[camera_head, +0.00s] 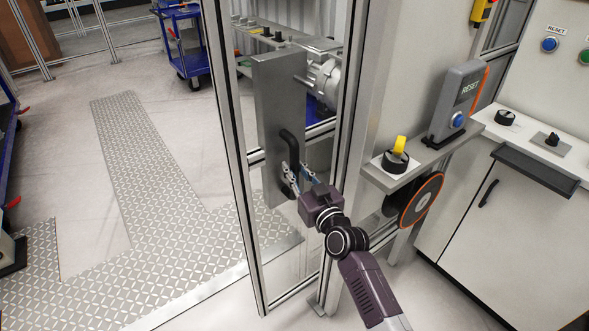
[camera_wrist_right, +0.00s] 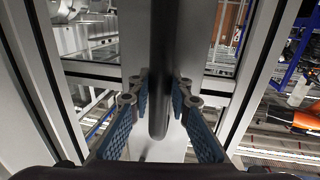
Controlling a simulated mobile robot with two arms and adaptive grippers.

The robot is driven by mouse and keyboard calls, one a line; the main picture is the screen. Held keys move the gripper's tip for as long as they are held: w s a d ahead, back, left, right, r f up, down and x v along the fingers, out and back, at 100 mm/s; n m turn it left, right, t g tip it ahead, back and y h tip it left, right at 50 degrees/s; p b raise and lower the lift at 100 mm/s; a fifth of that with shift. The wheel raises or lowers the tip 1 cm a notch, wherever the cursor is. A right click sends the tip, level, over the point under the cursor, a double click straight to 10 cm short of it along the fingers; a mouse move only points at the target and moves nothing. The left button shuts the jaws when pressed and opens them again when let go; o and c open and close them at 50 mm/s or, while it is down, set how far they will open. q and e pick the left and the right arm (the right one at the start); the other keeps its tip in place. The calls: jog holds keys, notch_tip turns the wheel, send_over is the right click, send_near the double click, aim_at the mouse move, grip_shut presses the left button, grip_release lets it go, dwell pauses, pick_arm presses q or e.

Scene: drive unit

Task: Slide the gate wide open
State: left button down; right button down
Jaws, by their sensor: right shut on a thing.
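The gate is a clear panel in an aluminium frame (camera_head: 233,150), with a grey metal plate (camera_head: 272,95) that bears a black vertical handle (camera_head: 289,150). My right gripper (camera_head: 299,182) is at the lower part of the handle. In the right wrist view the handle (camera_wrist_right: 159,75) runs down between the two blue padded fingers (camera_wrist_right: 160,105), which are shut on it. A gate post (camera_head: 360,110) stands just right of the handle, with a narrow gap between. My left gripper is not in view.
Right of the post, a shelf (camera_head: 405,182) holds a yellow-knobbed switch (camera_head: 398,148) and a grey RESET box (camera_head: 459,100). A white cabinet (camera_head: 500,210) stands at the right. Patterned floor plates (camera_head: 150,170) and bare floor lie left of the gate. Blue carts (camera_head: 185,45) stand farther back.

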jog(key=shift+w+d+f, duration=0.1)
jog(key=shift+d, duration=0.1)
jog(key=w+d+b, duration=0.1)
jog(key=d, duration=0.1)
jog(key=w+d+b, duration=0.1)
jog(key=b, duration=0.1)
jog(key=w+d+b, duration=0.2)
jog(key=shift+w+d, duration=0.1)
jog(key=shift+d, duration=0.45)
jog(key=shift+a+r, duration=0.15)
jog(key=shift+r, duration=0.15)
jog(key=c, duration=1.8)
grip_release()
jog(key=shift+f, duration=0.1)
jog(key=v, duration=1.2)
